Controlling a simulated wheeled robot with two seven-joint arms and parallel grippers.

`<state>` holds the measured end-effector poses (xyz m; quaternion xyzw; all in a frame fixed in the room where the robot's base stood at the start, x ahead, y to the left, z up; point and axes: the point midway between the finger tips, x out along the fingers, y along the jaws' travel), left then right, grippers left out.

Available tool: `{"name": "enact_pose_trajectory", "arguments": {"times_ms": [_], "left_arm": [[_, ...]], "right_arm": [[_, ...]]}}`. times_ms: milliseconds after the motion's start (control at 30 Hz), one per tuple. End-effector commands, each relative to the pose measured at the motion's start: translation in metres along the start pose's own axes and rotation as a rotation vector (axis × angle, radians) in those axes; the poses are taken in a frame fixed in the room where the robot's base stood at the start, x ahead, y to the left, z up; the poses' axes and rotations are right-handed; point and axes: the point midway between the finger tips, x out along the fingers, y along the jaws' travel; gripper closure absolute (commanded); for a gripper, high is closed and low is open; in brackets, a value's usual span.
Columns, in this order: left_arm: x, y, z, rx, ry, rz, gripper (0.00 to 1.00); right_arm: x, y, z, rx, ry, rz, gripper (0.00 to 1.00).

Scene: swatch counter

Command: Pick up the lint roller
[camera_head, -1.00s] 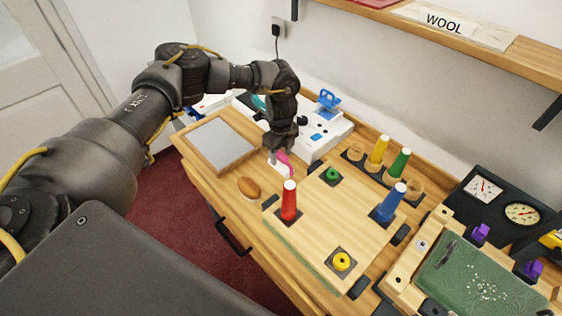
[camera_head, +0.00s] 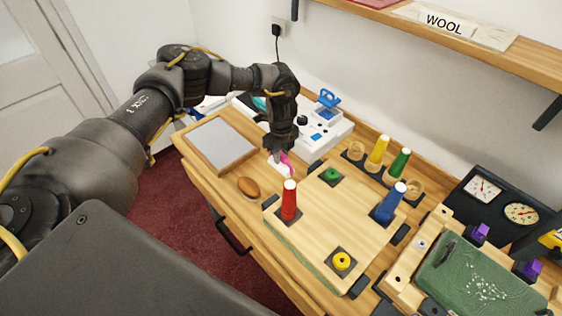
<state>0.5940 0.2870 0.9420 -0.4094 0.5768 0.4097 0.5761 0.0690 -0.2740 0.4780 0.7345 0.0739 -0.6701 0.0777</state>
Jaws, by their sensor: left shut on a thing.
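The lint roller, with a pink handle (camera_head: 287,163) and a white roll (camera_head: 277,165), is at the counter's back-left part, left of the wooden board. My left gripper (camera_head: 279,155) comes down over it from above and is shut on it. The fingers hide part of the roller, and I cannot tell whether it is clear of the counter. My right gripper is not in view.
A grey-topped wooden tray (camera_head: 222,143) and a brown oval brush (camera_head: 249,188) lie left of the gripper. A white device (camera_head: 325,132) stands close behind. A red cone (camera_head: 289,200) and blue cone (camera_head: 390,203) stand on the board (camera_head: 335,225).

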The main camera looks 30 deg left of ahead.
Motion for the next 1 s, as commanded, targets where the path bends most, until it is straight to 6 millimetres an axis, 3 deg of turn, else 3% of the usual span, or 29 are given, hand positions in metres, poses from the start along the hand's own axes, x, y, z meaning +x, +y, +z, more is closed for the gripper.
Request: {"name": "enact_pose_trajectory", "arguments": {"times_ms": [167,600,1000], "left_arm": [[-0.011,-0.001,0.0,0.001,0.001,-0.003,1.0],[-0.089,-0.001,0.0,0.001,-0.002,-0.004,1.0],[-0.101,0.0,0.0,0.0,-0.001,-0.001,1.0]], "right_arm": [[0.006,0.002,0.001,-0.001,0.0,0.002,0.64],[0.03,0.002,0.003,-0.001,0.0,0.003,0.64],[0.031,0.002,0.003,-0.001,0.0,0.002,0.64]]}}
